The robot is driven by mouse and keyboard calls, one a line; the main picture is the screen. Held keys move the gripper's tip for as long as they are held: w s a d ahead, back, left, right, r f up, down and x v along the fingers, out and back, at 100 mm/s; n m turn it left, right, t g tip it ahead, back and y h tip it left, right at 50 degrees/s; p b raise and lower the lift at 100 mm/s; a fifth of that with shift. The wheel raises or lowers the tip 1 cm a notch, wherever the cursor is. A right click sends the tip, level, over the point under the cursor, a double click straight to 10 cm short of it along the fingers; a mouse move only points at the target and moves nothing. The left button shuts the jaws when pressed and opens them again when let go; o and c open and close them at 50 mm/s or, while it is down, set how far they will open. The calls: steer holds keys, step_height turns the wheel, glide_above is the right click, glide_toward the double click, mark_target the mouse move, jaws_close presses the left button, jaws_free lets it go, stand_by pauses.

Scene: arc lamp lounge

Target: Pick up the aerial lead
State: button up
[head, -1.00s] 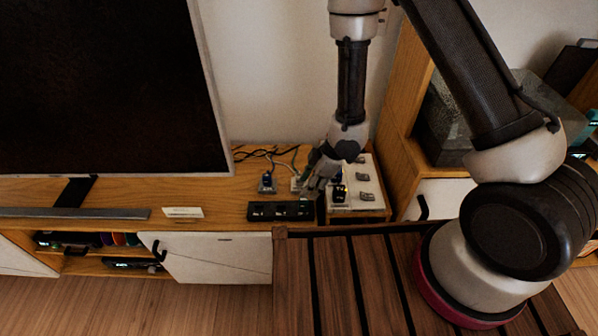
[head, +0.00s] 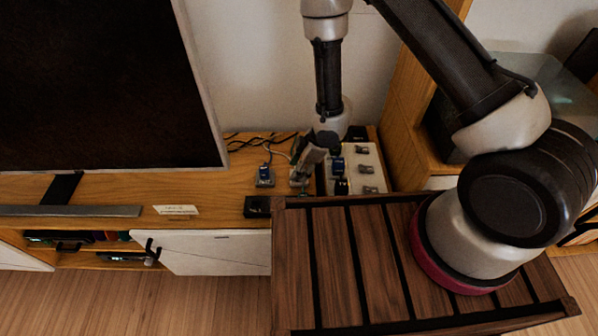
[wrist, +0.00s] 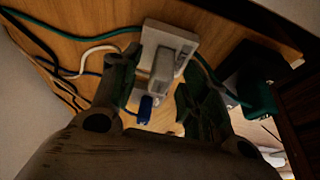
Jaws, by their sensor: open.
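My gripper (head: 308,162) points down at the back of the wooden cabinet top, its fingers open. In the wrist view the fingers (wrist: 160,98) stand either side of a grey plug (wrist: 163,68) on a white block (wrist: 181,40). A blue plug (wrist: 145,108) shows below the grey one, near the left finger. I cannot tell whether either finger touches a plug. Thin white, blue, teal and brown leads (wrist: 98,50) lie at the left; which one is the aerial lead is not clear. In the head view my gripper partly hides the white block.
Another blue plug on a grey block (head: 264,178) stands left of my gripper. A pale panel with several sockets (head: 368,172) is close on its right. A black box (head: 256,207) sits in front. A large television (head: 90,90) stands left, a slatted wooden top (head: 400,260) in front.

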steer(key=shift+a+f, duration=0.1)
steer(key=shift+f, duration=0.25)
jaws_close()
steer(key=shift+r, duration=0.15)
